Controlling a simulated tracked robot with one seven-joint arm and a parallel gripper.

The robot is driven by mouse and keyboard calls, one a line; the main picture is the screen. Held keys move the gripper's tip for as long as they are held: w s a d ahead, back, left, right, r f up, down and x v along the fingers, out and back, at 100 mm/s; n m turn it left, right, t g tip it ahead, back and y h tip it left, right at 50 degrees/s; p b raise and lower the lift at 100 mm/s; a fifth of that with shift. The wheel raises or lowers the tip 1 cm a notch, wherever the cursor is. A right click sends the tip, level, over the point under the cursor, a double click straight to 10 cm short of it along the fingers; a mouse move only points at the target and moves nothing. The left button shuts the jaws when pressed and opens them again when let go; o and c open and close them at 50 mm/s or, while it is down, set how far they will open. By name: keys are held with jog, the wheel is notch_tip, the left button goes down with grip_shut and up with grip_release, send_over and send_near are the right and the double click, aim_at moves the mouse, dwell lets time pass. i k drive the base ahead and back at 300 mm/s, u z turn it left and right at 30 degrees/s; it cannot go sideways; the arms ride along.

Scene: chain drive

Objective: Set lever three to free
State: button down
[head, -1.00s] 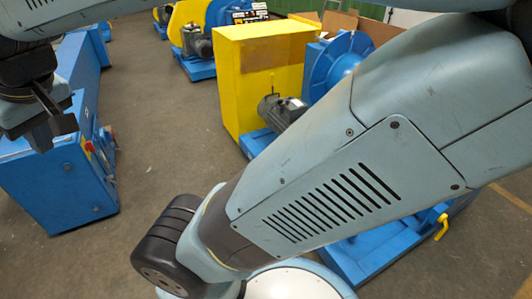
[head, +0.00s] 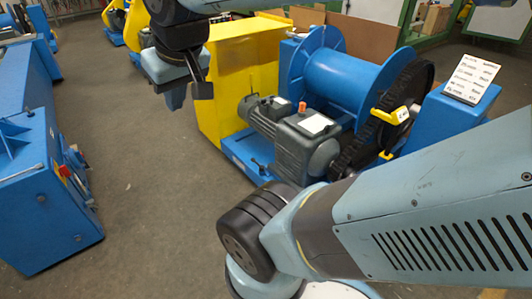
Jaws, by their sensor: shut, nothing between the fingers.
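A yellow lever (head: 387,117) with a small white tag stands out beside the dark chain wheel of a blue winch, right of centre. A second small yellow handle (head: 386,155) sits just below it. The tag's marking is too small to read, so I cannot tell which is lever three or how it is set. My gripper (head: 188,98) hangs at the upper left, shut and empty, in front of the yellow cabinet in the picture and well left of the levers.
The winch has a blue drum (head: 345,80), a dark chain wheel (head: 408,90) and a grey motor (head: 290,130). A white sign (head: 471,78) stands on a blue pedestal, its text unreadable. A yellow cabinet (head: 240,65) is behind. A blue machine (head: 45,200) stands left; floor between is clear.

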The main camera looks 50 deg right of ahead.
aim_at(261, 167)
jog(key=z, duration=0.45)
jog(key=i, duration=1.65)
jog(key=u, duration=0.15)
jog(key=k, duration=0.9)
jog(key=z, duration=0.2)
jog(key=i, duration=0.9)
jog(key=u, duration=0.05)
